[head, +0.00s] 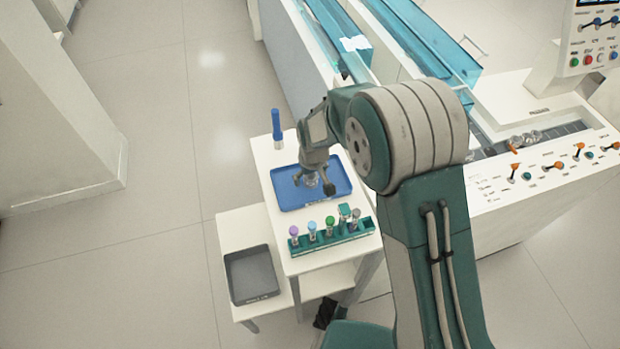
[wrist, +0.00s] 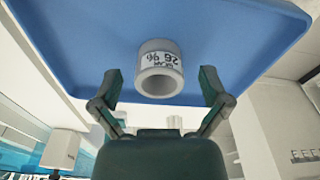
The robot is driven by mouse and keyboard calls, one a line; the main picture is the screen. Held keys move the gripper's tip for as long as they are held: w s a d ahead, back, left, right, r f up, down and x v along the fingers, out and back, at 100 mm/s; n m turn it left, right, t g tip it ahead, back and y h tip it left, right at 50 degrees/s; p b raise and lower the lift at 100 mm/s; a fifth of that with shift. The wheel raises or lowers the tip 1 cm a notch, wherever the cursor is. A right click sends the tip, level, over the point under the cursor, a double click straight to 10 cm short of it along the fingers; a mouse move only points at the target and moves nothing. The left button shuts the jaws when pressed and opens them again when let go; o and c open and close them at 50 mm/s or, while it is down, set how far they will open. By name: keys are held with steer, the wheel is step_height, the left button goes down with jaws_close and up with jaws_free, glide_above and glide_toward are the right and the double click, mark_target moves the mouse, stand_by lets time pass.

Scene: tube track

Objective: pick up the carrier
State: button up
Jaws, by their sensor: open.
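The carrier looks to be a short grey-white hollow cylinder (wrist: 158,62) with a printed label, on the blue tray (wrist: 85,50) in the wrist view. In the head view it is a small pale shape (head: 311,180) on the blue tray (head: 285,186), partly hidden by my gripper (head: 314,187). In the wrist view my gripper (wrist: 160,82) is open. Its two fingers are spread left and right of the cylinder, with a gap on both sides. Nothing is held.
A green rack (head: 333,239) with several coloured-capped tubes stands in front of the tray. A blue upright object (head: 277,130) stands behind it. A dark grey bin (head: 252,276) sits on the lower side table. A machine with a control panel (head: 550,165) is at the right.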

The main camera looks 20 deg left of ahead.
steer(key=c, duration=0.9)
steer(key=shift+c, duration=0.2)
steer(key=shift+r, duration=0.55)
step_height(320, 180, up, 3)
steer(key=shift+d+f, duration=0.15)
steer(key=shift+f, duration=0.05)
steer(key=s+d+r, duration=0.2)
steer(key=d+r, duration=0.4)
steer(key=r, duration=0.1)
steer(key=s+d+r, duration=0.2)
steer(key=d+r, duration=0.5)
steer(key=shift+s+r, duration=0.25)
steer(key=shift+s, duration=0.15)
